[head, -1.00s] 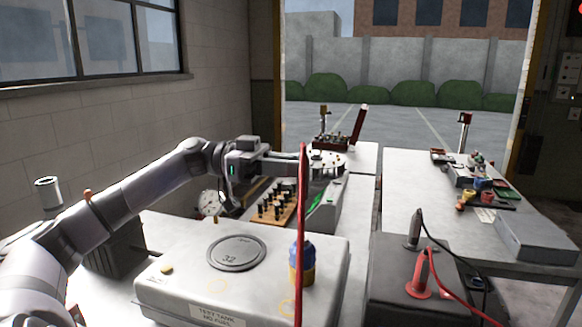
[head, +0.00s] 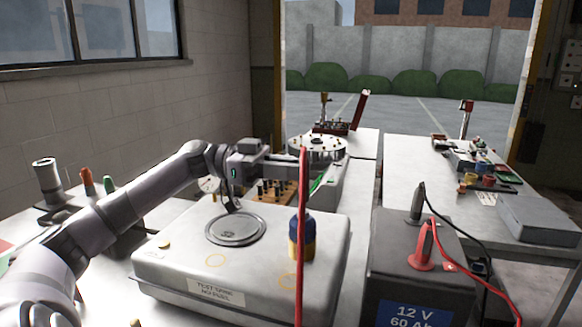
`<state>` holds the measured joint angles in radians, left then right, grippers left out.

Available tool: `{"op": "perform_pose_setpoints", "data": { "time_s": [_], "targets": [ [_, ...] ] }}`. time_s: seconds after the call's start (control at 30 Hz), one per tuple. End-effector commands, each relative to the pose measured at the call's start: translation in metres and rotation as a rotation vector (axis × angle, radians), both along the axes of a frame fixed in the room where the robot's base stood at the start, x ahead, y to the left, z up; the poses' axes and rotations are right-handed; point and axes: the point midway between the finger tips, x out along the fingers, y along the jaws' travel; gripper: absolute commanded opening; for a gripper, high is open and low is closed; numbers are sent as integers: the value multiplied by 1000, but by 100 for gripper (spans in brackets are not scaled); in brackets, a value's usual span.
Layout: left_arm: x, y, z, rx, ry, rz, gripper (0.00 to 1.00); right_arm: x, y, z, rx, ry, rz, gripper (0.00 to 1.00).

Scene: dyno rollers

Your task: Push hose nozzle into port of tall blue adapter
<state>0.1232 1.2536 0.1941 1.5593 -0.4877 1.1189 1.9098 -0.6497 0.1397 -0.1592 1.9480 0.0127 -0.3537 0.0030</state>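A tall blue cylinder with a yellow band (head: 308,236), which looks like the blue adapter, stands upright at the right of the white test tank (head: 180,258). A thin red upright line (head: 300,275), perhaps a hose or rod, crosses in front of it and hides part of it; I cannot tell whether they touch. No port or hose nozzle can be made out. My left gripper (head: 285,165) reaches rightward beyond the tank, near the silver bolted disc (head: 318,145). Its fingers are too small and dark to read. My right gripper is not in view.
A round lid (head: 235,229) lies on the tank. A dark battery (head: 405,285) with black and red clamps stands at the right. A wooden rack of dark pegs (head: 275,189) lies behind the tank. A grey box (head: 535,220) sits on the right-hand table.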

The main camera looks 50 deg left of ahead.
Motion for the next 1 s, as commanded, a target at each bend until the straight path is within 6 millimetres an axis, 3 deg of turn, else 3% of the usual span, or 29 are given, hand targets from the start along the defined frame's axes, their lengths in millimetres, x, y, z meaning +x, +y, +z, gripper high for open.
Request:
{"op": "perform_pose_setpoints", "data": {
  "time_s": [1.0],
  "targets": [
    [0,0,-2,0,0,1,0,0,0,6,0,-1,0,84]
  ]
}}
